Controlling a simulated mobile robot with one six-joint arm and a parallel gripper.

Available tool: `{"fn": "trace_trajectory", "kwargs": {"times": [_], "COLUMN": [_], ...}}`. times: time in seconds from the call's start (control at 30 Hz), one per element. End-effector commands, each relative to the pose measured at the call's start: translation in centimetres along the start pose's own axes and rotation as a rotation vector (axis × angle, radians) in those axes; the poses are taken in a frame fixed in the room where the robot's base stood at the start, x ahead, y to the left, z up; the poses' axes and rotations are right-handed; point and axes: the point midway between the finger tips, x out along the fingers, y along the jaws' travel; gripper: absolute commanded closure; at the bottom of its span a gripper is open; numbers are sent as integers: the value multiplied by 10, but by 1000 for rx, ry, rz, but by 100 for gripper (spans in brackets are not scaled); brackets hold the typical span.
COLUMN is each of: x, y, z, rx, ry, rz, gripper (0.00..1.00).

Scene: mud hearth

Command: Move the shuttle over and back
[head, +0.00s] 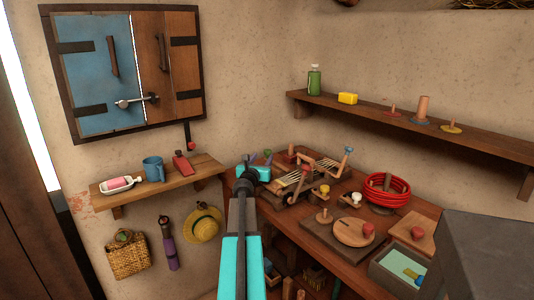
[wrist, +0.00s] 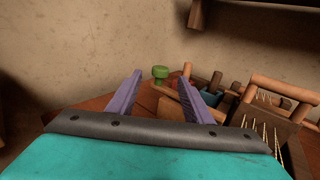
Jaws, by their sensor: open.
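The strung frame (wrist: 268,122) shows at the right there, apart from the fingers. A brown wooden bar (wrist: 170,92) shows beyond and partly behind the right finger. I cannot tell which piece is the shuttle; it may be hidden or too small to make out.
The workbench (head: 275,218) also carries a red coil (head: 387,189), a round wooden disc (head: 354,231), and a grey tray (head: 388,270). A green knob (wrist: 160,72) stands beyond the fingers. A wall shelf (head: 160,181) holds a blue mug (head: 153,168). A long shelf (head: 420,130) runs above the bench.

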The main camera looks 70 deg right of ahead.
Motion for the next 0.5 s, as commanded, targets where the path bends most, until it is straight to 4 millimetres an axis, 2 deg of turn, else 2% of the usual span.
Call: {"fn": "trace_trajectory", "kwargs": {"times": [0.5], "x": [48], "y": [-1], "z": [0], "rx": [0], "ry": [0], "rz": [-1], "gripper": [54]}}
